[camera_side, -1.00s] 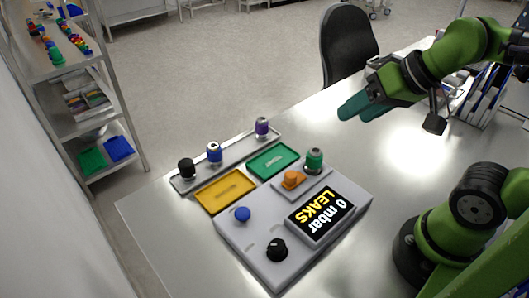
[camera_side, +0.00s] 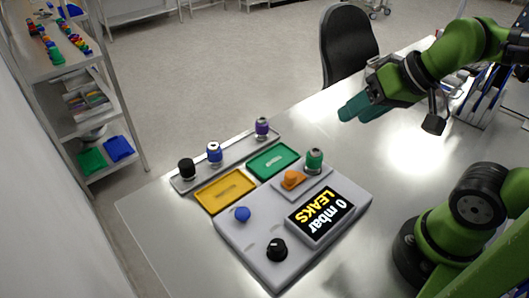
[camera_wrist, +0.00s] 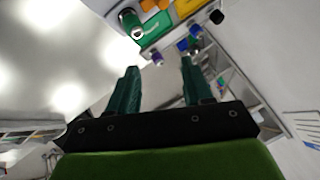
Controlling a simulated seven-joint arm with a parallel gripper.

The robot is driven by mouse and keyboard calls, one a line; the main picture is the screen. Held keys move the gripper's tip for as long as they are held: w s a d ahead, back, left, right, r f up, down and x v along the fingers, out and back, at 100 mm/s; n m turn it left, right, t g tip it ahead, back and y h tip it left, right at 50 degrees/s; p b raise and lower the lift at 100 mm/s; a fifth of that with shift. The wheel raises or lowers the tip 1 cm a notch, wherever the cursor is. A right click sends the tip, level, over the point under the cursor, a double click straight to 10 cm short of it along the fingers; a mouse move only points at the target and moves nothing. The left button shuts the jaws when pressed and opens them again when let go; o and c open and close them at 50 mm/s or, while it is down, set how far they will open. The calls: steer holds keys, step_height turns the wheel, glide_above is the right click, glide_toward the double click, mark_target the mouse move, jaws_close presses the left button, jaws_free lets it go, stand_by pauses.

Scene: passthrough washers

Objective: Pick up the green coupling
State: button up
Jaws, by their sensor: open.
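The green coupling (camera_side: 314,161) stands upright on the light plate at the upper right corner of the grey test device (camera_side: 243,239). An orange part (camera_side: 292,180) is beside it on the left. My gripper (camera_side: 357,107) is in the air above and to the right of the coupling, well apart from it, with teal fingers. In the wrist view the two fingers of my gripper (camera_wrist: 158,78) are spread with nothing between them. The green coupling (camera_wrist: 130,20) shows at the top left of that view.
A metal rail tray (camera_side: 226,160) holds black (camera_side: 187,168), blue (camera_side: 214,152) and purple (camera_side: 262,127) couplings. A yellow tray (camera_side: 225,190) and a green tray (camera_side: 272,161) lie between rail and device. The display (camera_side: 320,213) reads "0 mbar LEAKS".

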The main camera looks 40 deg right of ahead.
mark_target(317, 150)
steer(key=w+d+f+n+g+h, duration=0.2)
steer(key=w+f+n+g, duration=0.1)
steer(key=w+n+g, duration=0.5)
steer(key=shift+m+t, duration=0.4)
steer(key=shift+m, duration=0.3)
steer(key=f, duration=0.7)
steer(key=w+f, duration=0.1)
steer(key=f, duration=0.2)
steer(key=shift+a+f, duration=0.3)
steer(key=shift+w+f, duration=0.15)
steer(key=shift+f, duration=2.95)
steer(key=c, duration=0.8)
steer(key=shift+r, duration=0.1)
